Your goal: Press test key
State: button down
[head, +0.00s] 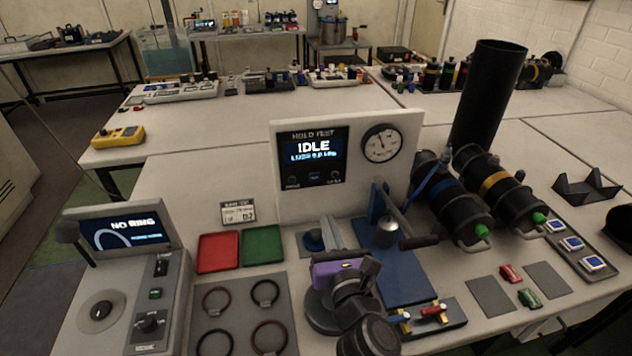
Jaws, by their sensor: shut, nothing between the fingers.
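The hold test panel (274,200) stands upright at the middle of the bench in the head view. Its screen (312,149) reads IDLE, with a smaller line below that I cannot read clearly. A small blue key (314,177) sits under the screen between two small round lamps; its label is too small to read, but it looks like the test key. My gripper (329,228), with a purple body, is in front of the panel and below the key, apart from it. Its fingers are together and hold nothing.
A blue stand (405,283) with a lever and a hanging weight is right of my gripper. Two black cylinders (447,203) lie farther right. Red (218,252) and green (262,245) trays and a ring mat (240,312) are left. The ring tester (119,283) stands at far left.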

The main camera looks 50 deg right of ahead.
aim_at(314, 177)
jog(key=shift+s+d+f+n, duration=0.1)
jog(key=shift+s+d+n, duration=0.05)
jog(key=shift+n, duration=0.45)
jog(key=p+x, duration=0.2)
jog(key=x, duration=1.1)
jog(key=shift+w+d, duration=0.3)
jog(key=shift+w+d, duration=0.1)
jog(key=shift+w, duration=0.05)
